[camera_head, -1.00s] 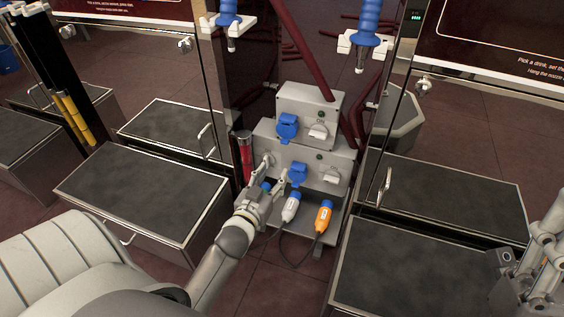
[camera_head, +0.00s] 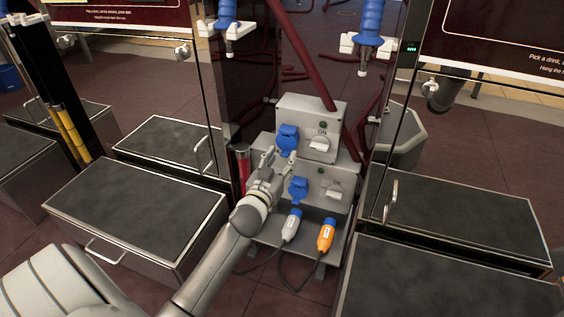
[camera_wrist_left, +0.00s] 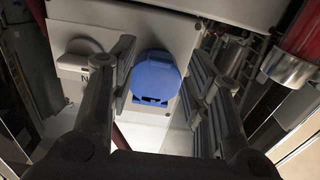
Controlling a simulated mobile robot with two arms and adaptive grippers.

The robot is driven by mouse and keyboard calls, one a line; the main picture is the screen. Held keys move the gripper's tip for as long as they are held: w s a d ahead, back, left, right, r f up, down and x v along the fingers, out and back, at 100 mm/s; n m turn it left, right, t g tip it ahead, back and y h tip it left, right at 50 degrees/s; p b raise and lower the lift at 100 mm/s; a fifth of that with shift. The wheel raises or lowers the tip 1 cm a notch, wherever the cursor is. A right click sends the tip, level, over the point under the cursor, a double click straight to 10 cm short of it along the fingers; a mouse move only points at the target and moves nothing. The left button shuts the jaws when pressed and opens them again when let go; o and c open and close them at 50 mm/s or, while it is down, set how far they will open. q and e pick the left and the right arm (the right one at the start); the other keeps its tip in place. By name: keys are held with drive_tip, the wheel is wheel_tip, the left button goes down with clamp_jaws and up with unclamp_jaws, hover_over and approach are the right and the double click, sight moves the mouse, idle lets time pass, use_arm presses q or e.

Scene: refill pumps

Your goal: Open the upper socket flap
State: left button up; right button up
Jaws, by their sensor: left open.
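The upper socket flap (camera_head: 287,137) is a blue round lid on the front of the upper grey box (camera_head: 318,115). It looks closed over its socket. My left gripper (camera_head: 277,157) is open and empty, just below and in front of the upper flap. In the left wrist view the blue flap (camera_wrist_left: 155,78) shows between my two spread fingers, which look apart from it. A lower blue socket flap (camera_head: 298,188) is on the lower grey box (camera_head: 338,175). My right gripper is out of view.
A grey plug (camera_head: 291,226) and an orange plug (camera_head: 326,235) stand below the boxes, with dark cables. A white switch (camera_head: 319,144) is right of the upper flap. A red cylinder (camera_head: 243,162) stands left of the boxes. Dark-topped cabinets (camera_head: 135,215) flank the column.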

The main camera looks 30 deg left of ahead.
use_arm(q)
drive_tip(key=shift+w+a, duration=0.15)
drive_tip(key=shift+w, duration=0.45)
drive_tip(key=shift+c, duration=0.4)
clamp_jaws()
